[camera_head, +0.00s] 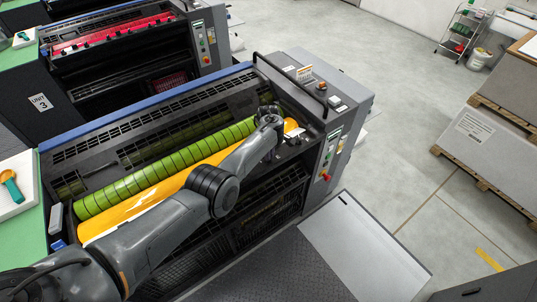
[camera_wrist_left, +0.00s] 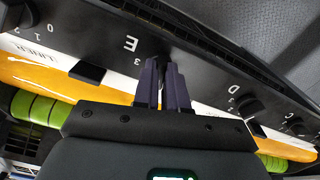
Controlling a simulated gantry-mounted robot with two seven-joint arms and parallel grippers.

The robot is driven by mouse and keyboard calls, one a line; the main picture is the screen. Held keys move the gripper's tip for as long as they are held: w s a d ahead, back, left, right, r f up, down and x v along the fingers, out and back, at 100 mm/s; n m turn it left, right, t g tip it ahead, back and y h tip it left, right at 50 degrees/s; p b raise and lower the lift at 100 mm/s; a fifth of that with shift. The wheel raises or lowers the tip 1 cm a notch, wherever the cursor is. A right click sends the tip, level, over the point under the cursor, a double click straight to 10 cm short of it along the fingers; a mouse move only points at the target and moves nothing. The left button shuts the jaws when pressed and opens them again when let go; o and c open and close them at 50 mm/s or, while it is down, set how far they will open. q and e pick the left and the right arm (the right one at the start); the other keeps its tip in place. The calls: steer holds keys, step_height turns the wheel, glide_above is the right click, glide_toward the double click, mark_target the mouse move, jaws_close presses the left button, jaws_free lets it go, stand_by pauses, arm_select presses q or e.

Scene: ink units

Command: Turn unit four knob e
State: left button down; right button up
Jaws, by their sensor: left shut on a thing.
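The ink unit (camera_head: 165,165) in front of me has a green-striped roller and a yellow roller; its own number does not show. My left gripper (camera_head: 268,118) is at the right end of the rollers. In the left wrist view, my left gripper's two dark fingers (camera_wrist_left: 165,82) are close together on the dark knob panel beside the printed letter E (camera_wrist_left: 131,45). They are shut on knob E, which is mostly hidden between and behind them. Its pointer position cannot be read. My right gripper is not in view.
Knob D (camera_wrist_left: 250,104) sits on the same panel to the right, with another knob (camera_wrist_left: 17,12) at the upper left. A black rail (camera_head: 287,80) and side panel with buttons (camera_head: 328,158) stand beside the gripper. Unit 3 (camera_head: 40,101) is behind. Open floor (camera_head: 420,130) lies right.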

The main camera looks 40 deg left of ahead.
arm_select(q)
steer(key=shift+n, duration=0.9)
steer(key=shift+b, duration=0.3)
steer(key=c, duration=1.2)
jaws_free()
